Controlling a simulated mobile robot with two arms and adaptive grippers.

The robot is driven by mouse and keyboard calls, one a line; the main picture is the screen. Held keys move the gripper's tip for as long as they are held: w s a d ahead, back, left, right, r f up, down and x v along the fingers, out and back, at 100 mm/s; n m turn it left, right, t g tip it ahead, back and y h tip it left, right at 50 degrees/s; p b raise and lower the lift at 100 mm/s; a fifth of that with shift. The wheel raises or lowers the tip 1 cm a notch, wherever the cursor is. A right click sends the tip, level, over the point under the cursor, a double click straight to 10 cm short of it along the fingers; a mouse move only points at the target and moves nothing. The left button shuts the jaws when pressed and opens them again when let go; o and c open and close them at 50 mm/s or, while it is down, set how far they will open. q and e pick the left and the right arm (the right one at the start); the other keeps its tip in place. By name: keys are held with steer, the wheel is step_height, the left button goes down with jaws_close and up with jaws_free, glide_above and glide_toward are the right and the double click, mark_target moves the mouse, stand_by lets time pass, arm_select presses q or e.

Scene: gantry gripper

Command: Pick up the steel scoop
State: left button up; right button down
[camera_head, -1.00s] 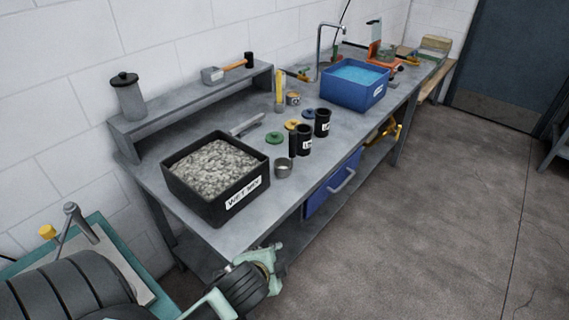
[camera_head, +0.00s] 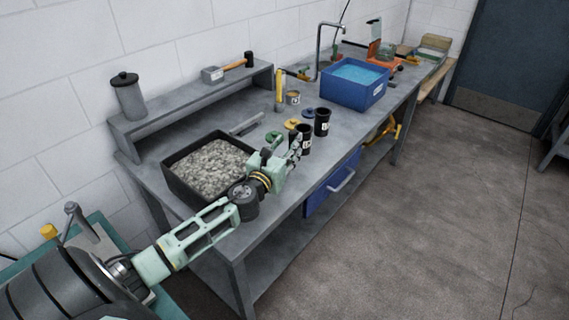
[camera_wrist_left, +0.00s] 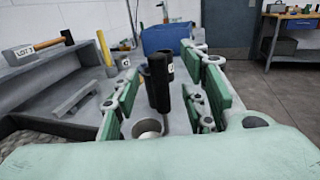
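The steel scoop (camera_wrist_left: 148,127) shows in the left wrist view as a small round steel cup. A tall black upright part (camera_wrist_left: 157,84), which looks like its handle, stands at its far side. My left gripper (camera_head: 291,156) is open over the front of the bench. In the left wrist view its green-padded fingers (camera_wrist_left: 162,85) stand to either side of the cup and the black part, with no clear contact. In the head view the gripper hides the cup. My right gripper is in neither view.
A black bin of grey gravel (camera_head: 184,188) stands left of the gripper. Black labelled canisters (camera_head: 322,122) stand just beyond it, with coloured lids (camera_head: 273,136) nearby. A blue water tub (camera_head: 350,97) is farther back. A grey bar (camera_head: 246,125) lies near the shelf (camera_head: 190,105).

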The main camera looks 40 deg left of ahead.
mark_target(291, 140)
arm_select(q)
steer(key=w, duration=0.3)
steer(key=w+a, duration=0.1)
steer(key=w, duration=0.1)
steer(key=shift+f, duration=0.25)
steer(key=shift+s, duration=0.1)
jaws_close()
